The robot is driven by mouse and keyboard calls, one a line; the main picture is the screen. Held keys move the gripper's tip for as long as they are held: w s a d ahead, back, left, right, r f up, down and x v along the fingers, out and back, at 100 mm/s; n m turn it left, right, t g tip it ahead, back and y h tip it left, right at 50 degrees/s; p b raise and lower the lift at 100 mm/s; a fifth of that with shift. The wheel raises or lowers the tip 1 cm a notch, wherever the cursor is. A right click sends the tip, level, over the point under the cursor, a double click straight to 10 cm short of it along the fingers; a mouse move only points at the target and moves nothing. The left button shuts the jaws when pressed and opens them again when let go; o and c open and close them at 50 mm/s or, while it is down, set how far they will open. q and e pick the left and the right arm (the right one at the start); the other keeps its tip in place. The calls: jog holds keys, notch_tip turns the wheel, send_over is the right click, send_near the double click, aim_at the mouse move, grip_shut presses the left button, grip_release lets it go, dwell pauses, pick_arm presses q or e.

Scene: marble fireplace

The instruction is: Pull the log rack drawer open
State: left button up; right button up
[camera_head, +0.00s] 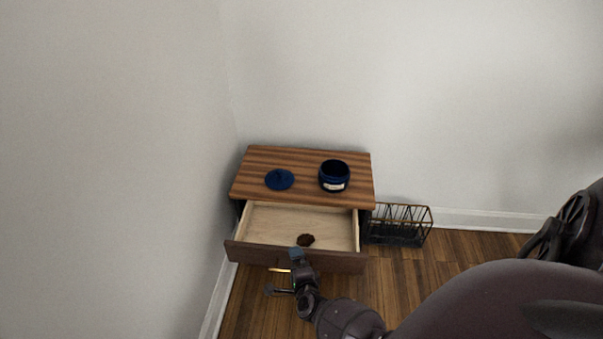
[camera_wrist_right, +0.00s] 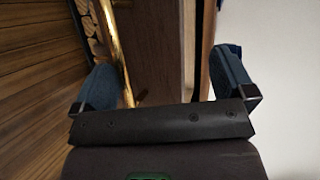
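My right gripper (camera_head: 284,272) is at the drawer front near the handle. Its blue-tipped fingers are wide apart in the wrist view (camera_wrist_right: 165,85), with the handle and the dark front panel (camera_wrist_right: 172,50) between their lines. Contact cannot be told. My left gripper is not in view.
A blue jar (camera_head: 334,184) and a blue lid (camera_head: 280,179) lie on the cabinet top. A wire rack (camera_head: 412,228) stands on the floor right of the cabinet. A wall is close on the left. Wooden floor (camera_head: 400,275) is clear to the front right.

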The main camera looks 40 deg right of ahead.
jog(key=shift+m+t+h, duration=0.3)
jog(key=shift+t+h, duration=0.3)
jog(key=shift+t, duration=0.3)
jog(key=w+r, duration=0.1)
jog(key=r, duration=0.3)
jog(key=w+r+p, duration=0.1)
jog(key=r, duration=0.3)
jog(key=w+d+r+p, duration=0.1)
jog(key=w+r, duration=0.1)
jog(key=r, duration=0.3)
jog(key=shift+d, duration=0.1)
jog(key=c, duration=0.6)
jog(key=shift+s+a+r+p, duration=0.2)
jog(key=shift+s+r+p, duration=0.5)
jog(key=shift+r, duration=0.45)
jog(key=shift+c, duration=1.2)
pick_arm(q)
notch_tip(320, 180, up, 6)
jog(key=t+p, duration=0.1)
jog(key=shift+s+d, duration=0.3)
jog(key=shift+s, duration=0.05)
pick_arm(e)
jog(key=shift+s+a+r, duration=0.15)
jog(key=shift+s+a, duration=0.05)
jog(key=shift+s, duration=0.25)
jog(key=shift+g, duration=0.3)
